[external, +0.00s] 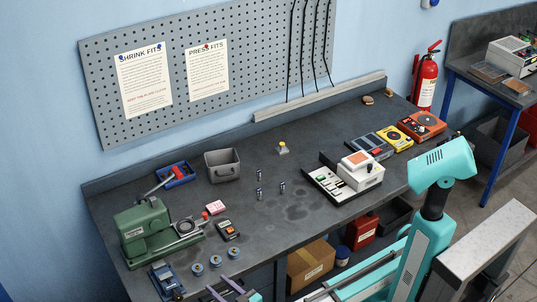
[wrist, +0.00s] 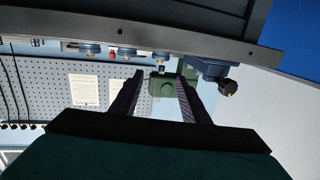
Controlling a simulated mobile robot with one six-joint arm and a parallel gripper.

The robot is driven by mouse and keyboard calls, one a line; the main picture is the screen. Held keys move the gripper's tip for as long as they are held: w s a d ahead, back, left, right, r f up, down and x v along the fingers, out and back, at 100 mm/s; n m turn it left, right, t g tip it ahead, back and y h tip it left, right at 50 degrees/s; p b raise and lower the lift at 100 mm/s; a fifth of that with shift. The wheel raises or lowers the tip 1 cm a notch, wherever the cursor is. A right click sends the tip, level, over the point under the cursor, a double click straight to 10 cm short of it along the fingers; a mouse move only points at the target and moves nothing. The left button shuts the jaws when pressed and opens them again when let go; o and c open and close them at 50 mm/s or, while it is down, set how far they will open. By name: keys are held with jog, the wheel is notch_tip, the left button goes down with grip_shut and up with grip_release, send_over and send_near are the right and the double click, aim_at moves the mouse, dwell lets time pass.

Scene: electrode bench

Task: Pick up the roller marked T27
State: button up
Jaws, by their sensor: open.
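Three small dark metal cylinders stand on the bench in the external view: one at the back (external: 259,175), one in front of it (external: 259,194) and one to the right (external: 282,187). They look like the rollers, but no T27 marking is readable at this size. My gripper (external: 223,289) is at the bottom of the external view, by the bench's front edge, well in front of the cylinders. In the wrist view my gripper (wrist: 160,78) is open, with nothing between its fingers.
A green press (external: 148,232) stands left, with several blue-topped round parts (external: 215,261) and a blue vise (external: 167,281) near the front edge. A grey bin (external: 222,166) is behind the cylinders; a white device (external: 360,171) is right. The bench around the cylinders is mostly clear.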

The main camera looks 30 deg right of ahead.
jog(key=p, duration=0.1)
send_near(197, 266)
jog(key=x, duration=0.4)
jog(key=shift+w+a, duration=0.1)
jog(key=shift+w, duration=0.2)
jog(key=shift+w+a+p, duration=0.1)
jog(key=shift+w+p, duration=0.3)
jog(key=shift+w, duration=0.1)
jog(key=shift+p+x, duration=0.7)
jog(key=shift+x, duration=1.4)
jog(key=shift+f, duration=0.1)
jog(key=shift+c, duration=0.3)
jog(key=c, duration=0.8)
